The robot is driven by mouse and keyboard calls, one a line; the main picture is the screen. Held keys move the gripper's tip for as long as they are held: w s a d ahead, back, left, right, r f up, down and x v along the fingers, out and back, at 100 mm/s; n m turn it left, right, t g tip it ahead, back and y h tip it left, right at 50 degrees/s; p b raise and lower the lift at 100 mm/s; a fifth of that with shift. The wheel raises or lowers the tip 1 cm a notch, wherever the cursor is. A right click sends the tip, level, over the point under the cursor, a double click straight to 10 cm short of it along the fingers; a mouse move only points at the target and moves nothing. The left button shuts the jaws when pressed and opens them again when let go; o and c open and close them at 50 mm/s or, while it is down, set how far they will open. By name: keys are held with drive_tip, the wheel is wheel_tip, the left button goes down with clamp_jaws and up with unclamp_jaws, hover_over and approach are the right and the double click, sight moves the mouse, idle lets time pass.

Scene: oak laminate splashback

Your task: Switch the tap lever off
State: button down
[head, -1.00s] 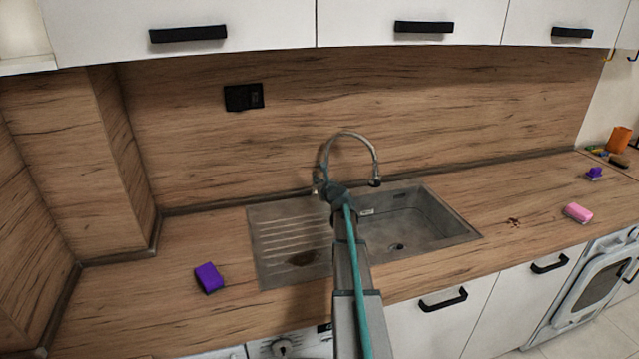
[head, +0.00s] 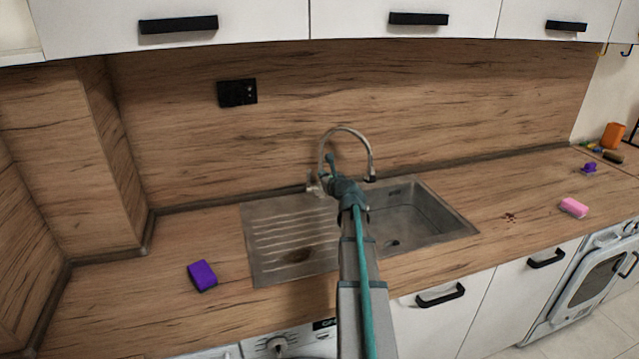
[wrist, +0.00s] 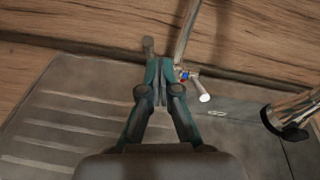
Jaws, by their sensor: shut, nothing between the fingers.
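The tap's thin curved spout (head: 347,130) rises behind the sink. In the wrist view the tap lever (wrist: 202,95) is a short pale rod beside a red and blue mark, pointing to the lower right. My gripper (wrist: 160,72) is shut and empty, its teal fingertips just left of the lever; I cannot tell whether they touch the tap. In the head view my gripper (head: 331,162) is in front of the tap base and hides the lever. A grey knob (wrist: 148,47) shows just beyond the fingertips.
The sink (head: 260,235) has a ribbed drainer on the left and a basin on the right. The spout's dark outlet (wrist: 288,130) hangs to the right. A purple sponge (head: 202,276) and a pink sponge (head: 573,208) lie on the counter, clear of my arm.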

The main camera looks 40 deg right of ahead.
drive_tip(key=c, duration=1.9)
unclamp_jaws()
drive_tip(key=shift+s+a+r, duration=0.15)
drive_tip(key=shift+s+r, duration=0.4)
drive_tip(key=shift+r, duration=0.2)
drive_tip(key=o, duration=0.3)
drive_tip(key=shift+s+r, duration=0.15)
drive_tip(key=o, duration=1.4)
